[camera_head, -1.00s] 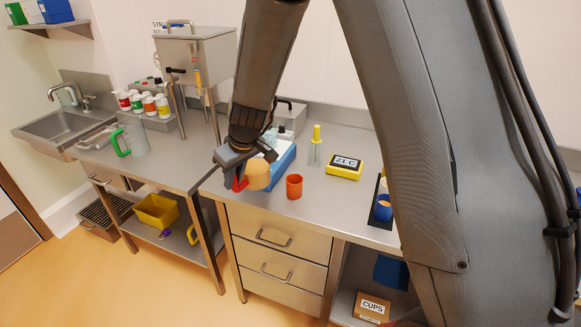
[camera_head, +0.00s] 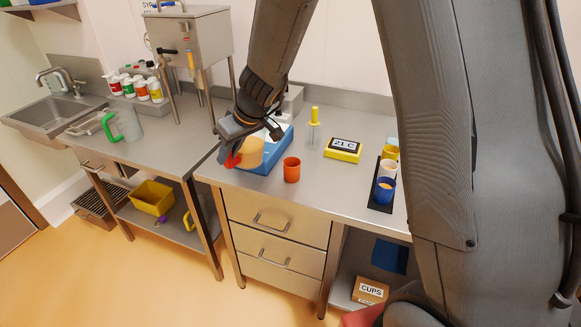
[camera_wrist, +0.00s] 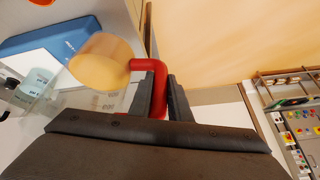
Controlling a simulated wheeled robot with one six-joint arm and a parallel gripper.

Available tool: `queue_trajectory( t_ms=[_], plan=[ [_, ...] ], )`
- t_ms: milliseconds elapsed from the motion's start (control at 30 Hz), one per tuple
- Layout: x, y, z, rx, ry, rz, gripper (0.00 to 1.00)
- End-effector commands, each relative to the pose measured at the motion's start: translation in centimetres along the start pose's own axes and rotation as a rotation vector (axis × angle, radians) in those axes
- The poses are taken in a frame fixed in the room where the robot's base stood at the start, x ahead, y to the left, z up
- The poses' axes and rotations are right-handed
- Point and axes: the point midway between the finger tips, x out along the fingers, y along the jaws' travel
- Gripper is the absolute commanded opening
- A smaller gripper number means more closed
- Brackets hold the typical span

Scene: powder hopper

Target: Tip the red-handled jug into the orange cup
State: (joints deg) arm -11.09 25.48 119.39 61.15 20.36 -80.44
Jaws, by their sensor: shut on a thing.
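My gripper (camera_head: 232,142) is shut on the red handle of the jug (camera_head: 250,152), which holds something pale orange. In the wrist view the red handle runs between my two fingers (camera_wrist: 166,98), and the jug's body (camera_wrist: 100,62) is to their left. The jug appears to be held above the counter, in front of a blue device; its exact height is hard to tell. The orange cup (camera_head: 292,169) stands upright on the counter, a short way right of the jug and apart from it. A bit of orange shows at the top left edge of the wrist view.
The blue device (camera_head: 280,150) is close behind the jug. A yellow display (camera_head: 343,150) reading 21 C, a yellow-topped tool (camera_head: 314,125) and a dark tray (camera_head: 374,195) with cups stand to the right. A green-handled jug (camera_head: 128,124) stands left. The counter's front is clear.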

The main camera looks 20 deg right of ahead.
Motion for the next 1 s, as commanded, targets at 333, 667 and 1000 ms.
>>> queue_trajectory(
  t_ms=[333, 667, 1000],
  plan=[
    [-1.1, 0.6, -0.1, 0.044, 0.135, -0.103, 0.00],
    [-2.6, 1.2, 0.1, 0.086, 0.258, -0.204, 0.00],
    [-3.7, 2.0, 0.7, 0.130, 0.385, -0.308, 0.00]
  ],
)
